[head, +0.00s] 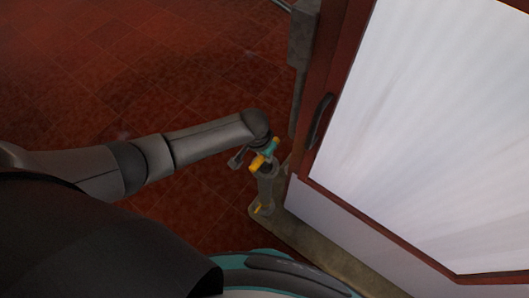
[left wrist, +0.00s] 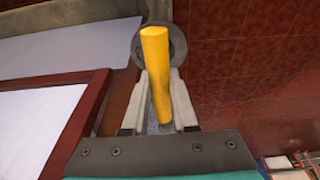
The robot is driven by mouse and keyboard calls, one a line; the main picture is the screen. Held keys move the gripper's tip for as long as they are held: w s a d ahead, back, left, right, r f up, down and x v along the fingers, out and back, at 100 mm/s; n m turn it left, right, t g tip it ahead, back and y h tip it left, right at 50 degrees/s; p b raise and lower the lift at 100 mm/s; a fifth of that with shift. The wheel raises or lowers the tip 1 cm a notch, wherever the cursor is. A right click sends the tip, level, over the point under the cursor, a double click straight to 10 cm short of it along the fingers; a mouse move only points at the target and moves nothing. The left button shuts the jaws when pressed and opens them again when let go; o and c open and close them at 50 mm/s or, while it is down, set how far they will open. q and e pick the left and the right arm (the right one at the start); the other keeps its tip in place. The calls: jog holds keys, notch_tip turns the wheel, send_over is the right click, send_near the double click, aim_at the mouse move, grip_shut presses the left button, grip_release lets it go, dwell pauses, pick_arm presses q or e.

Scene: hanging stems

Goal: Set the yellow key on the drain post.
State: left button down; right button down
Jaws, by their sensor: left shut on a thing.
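The yellow key (left wrist: 154,75) is a smooth, rounded yellow bar. My left gripper (left wrist: 160,88) is shut on it, with one pale finger on each side. In the head view the yellow key (head: 257,162) shows beside the teal part of my left gripper (head: 265,155). The drain post (head: 266,188) is a short grey upright just below them. In the left wrist view a round grey disc (left wrist: 177,48), seemingly part of the post, lies behind the key's far end. I cannot tell whether key and post touch. My right gripper is out of view.
A cabinet with a white panel (head: 430,120), red-brown frame and dark handle (head: 319,121) stands close to the right of the post. A small yellow piece (head: 259,209) is low on the post. Red tiled floor (head: 130,80) lies open to the left.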

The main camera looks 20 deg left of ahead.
pick_arm(q)
jog(key=shift+c, duration=1.2)
grip_release()
jog(key=shift+r, duration=0.15)
notch_tip(320, 180, up, 8)
jog(key=p, duration=0.9)
jog(key=shift+r, duration=0.15)
